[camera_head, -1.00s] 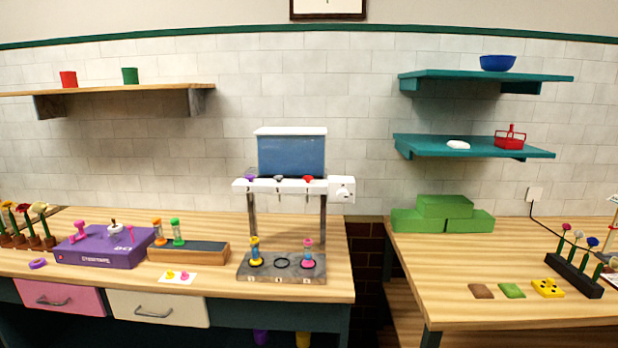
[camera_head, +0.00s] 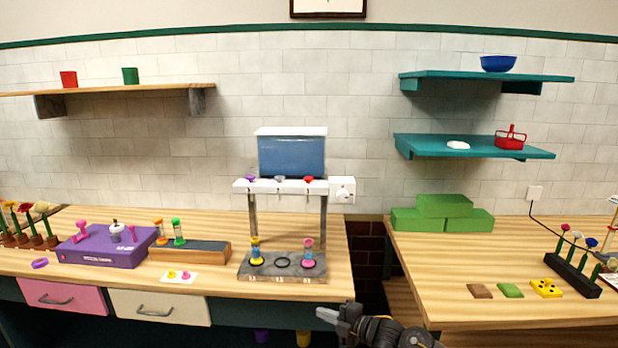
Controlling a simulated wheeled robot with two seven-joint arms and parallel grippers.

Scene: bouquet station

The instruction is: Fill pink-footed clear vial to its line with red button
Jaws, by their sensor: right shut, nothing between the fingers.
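The pink-footed clear vial (camera_head: 308,254) stands upright at the right place on the grey base of the dispenser. The red button (camera_head: 308,179) is on the white bar above it, at the right end of a row with a purple and a grey button. The blue tank (camera_head: 291,156) sits over the bar. A yellow-footed vial (camera_head: 255,251) stands at the left place; the middle ring (camera_head: 283,262) is empty. I cannot make out the vial's line or its level. My right gripper (camera_head: 328,316) is shut and empty, low in front of the table's right corner. My left gripper is not in view.
A white box with a dial (camera_head: 342,190) is at the bar's right end. A wooden block (camera_head: 189,252) and purple case (camera_head: 104,247) stand to the left. A gap separates this table from the right one. The table front before the dispenser is clear.

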